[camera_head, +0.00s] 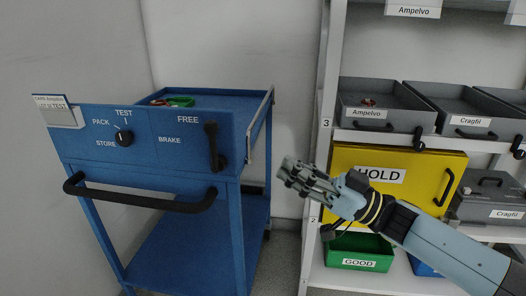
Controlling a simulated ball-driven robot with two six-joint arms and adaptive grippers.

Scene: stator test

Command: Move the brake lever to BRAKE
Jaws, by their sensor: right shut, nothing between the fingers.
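The black brake lever (212,145) is on the right end of the blue cart's (140,169) front panel. It stands nearly upright, its top end level with the FREE label (188,120) and its lower end at a black pivot. The BRAKE label (169,140) is lower and to the left of the lever. My right gripper (285,172) is shut and empty, to the right of the cart and in front of the shelf's left edge. It points left, apart from the lever. My left gripper is out of view.
A black push handle (140,202) sticks out below. The shelf on the right holds grey bins (385,117), a yellow HOLD box (425,165) and a green GOOD bin (358,262). A narrow gap separates cart and shelf.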

